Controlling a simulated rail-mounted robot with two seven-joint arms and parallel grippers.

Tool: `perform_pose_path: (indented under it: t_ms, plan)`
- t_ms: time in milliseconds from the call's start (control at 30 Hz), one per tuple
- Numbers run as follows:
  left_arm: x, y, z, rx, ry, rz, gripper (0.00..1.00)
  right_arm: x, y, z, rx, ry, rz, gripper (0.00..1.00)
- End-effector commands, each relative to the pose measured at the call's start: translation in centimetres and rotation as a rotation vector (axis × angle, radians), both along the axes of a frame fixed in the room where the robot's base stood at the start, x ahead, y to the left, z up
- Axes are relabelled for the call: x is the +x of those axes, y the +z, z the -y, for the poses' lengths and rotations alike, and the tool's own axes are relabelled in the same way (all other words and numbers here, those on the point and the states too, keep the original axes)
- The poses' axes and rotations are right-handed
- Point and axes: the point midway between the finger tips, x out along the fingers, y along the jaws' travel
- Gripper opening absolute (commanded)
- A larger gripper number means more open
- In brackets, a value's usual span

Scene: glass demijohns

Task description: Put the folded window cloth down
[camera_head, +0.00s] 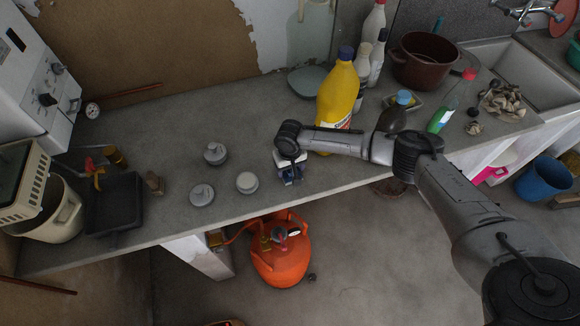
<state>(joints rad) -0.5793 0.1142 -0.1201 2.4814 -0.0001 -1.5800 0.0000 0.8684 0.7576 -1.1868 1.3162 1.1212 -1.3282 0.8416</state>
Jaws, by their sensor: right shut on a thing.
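My right arm comes in from the right, and its gripper (291,176) points down close over the front part of the grey counter (330,185). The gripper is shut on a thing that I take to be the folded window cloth. The cloth is mostly hidden by the gripper and too small to make out, and I cannot tell whether it touches the counter. My left gripper is not in view.
Several grey-white lidded pieces, one of them round (247,182), stand left of the gripper. A yellow bottle (338,95) stands behind my forearm. A crumpled patterned cloth (502,101) lies near the sink. An orange gas bottle (281,258) stands below the counter edge.

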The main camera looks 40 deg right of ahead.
Motion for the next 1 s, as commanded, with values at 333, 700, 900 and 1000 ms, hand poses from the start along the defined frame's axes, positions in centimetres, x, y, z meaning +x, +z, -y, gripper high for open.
perform_pose_path:
  t_ms: [333,700,900,1000]
  plan:
    - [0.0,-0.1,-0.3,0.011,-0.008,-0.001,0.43,0.0,-0.1,0.1,-0.002,-0.001,-0.001,0.94]
    - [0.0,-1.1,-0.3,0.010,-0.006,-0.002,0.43,0.0,-0.5,0.1,-0.002,-0.001,0.002,0.94]
    - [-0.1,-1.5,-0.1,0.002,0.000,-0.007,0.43,0.1,2.0,0.1,0.001,0.000,0.003,0.94]
    - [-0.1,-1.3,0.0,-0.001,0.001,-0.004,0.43,-0.2,4.2,0.0,0.001,0.000,0.003,0.94]
